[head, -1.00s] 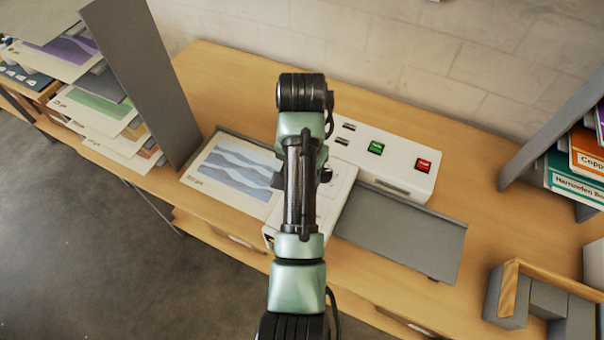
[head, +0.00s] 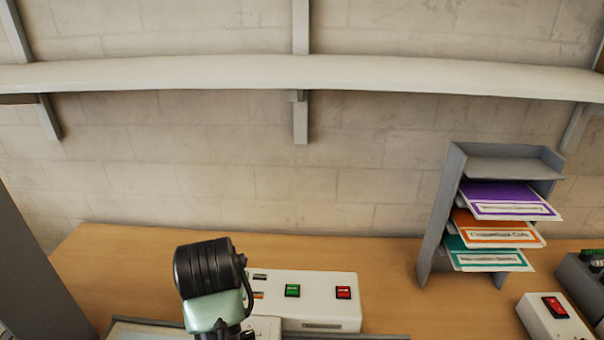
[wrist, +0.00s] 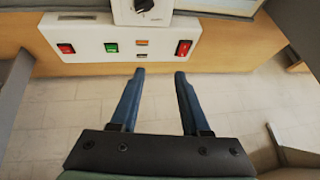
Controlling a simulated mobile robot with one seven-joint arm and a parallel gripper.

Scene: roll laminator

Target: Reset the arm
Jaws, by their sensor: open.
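My gripper (wrist: 160,75) shows in the wrist view with its two blue fingers apart and nothing between them. The fingertips are just short of the white laminator control box (wrist: 120,38) in that picture; I cannot tell the distance. In the head view my arm stands in front of the left part of the laminator box (head: 318,312), and my gripper is not visible there. The box carries a green switch (head: 292,290) and a red switch (head: 343,292). In the wrist view a dark dial (wrist: 143,5) shows on a white housing.
A grey rack (head: 450,205) with purple, orange and teal folders stands at the right. A white box with a red switch (head: 555,307) is at the far right. A grey panel (head: 35,270) stands at the left. A long white shelf (head: 300,78) crosses the wall above the wooden bench (head: 400,265).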

